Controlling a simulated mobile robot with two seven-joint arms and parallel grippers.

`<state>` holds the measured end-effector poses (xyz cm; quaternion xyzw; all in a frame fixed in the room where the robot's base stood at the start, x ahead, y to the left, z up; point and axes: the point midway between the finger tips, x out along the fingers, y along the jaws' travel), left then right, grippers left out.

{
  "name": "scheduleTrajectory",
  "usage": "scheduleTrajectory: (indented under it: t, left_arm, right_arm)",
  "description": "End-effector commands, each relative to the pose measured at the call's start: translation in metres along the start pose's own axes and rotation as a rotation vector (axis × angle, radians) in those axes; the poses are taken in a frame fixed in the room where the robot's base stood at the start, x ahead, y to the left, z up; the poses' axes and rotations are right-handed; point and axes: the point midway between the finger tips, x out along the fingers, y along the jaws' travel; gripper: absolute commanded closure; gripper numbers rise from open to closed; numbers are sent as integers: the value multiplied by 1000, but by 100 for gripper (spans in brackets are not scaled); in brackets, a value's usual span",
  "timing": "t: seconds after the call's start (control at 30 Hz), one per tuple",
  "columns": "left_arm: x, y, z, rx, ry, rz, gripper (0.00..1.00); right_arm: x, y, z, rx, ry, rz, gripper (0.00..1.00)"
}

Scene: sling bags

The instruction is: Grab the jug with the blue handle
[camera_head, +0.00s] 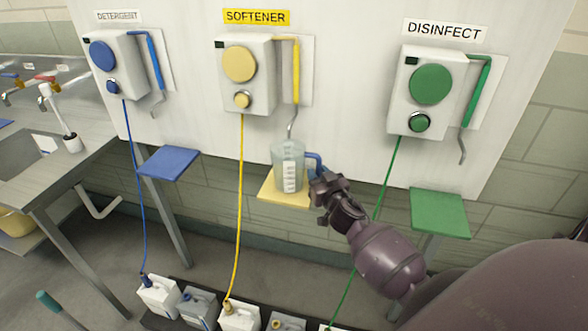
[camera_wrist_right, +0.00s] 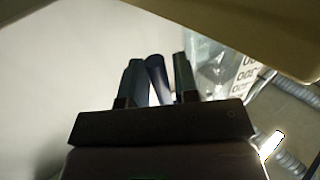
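The clear jug (camera_head: 287,168) with white measuring marks stands upright on the yellow shelf (camera_head: 272,193) under the softener spout. Its blue handle (camera_head: 316,158) points right, toward my right arm. My right gripper (camera_head: 320,183) is at the handle. In the right wrist view, the dark blue handle (camera_wrist_right: 156,78) lies between the two fingers of the right gripper (camera_wrist_right: 160,80), close to the left finger, with a light gap before the right finger. The fingers look open around it. Part of the jug (camera_wrist_right: 208,65) shows behind the right finger. My left gripper is out of view.
The yellow dispenser (camera_head: 247,75) and its spout hang above the jug. A blue shelf (camera_head: 169,162) is to the left and a green shelf (camera_head: 440,213) to the right. A sink counter is at far left.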

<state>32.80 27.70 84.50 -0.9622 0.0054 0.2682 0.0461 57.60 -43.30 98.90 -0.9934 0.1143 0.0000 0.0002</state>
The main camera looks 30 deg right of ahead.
Motion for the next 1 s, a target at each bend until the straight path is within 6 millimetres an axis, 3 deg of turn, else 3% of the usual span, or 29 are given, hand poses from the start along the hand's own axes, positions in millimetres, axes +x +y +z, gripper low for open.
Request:
scheduleTrajectory:
  t: [0.2,0.4,0.73,0.93,1.0]
  left_arm:
    - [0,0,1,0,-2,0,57]
    - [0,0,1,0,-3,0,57]
    - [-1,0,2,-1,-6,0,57]
    - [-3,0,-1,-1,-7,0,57]
    - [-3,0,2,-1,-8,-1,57]
  right_arm:
    - [0,0,0,-1,-1,0,72]
    - [0,0,0,0,-1,0,100]
    - [0,0,-1,0,0,0,100]
    - [0,0,-19,-1,3,-2,100]
    - [-15,0,-13,1,-2,0,100]
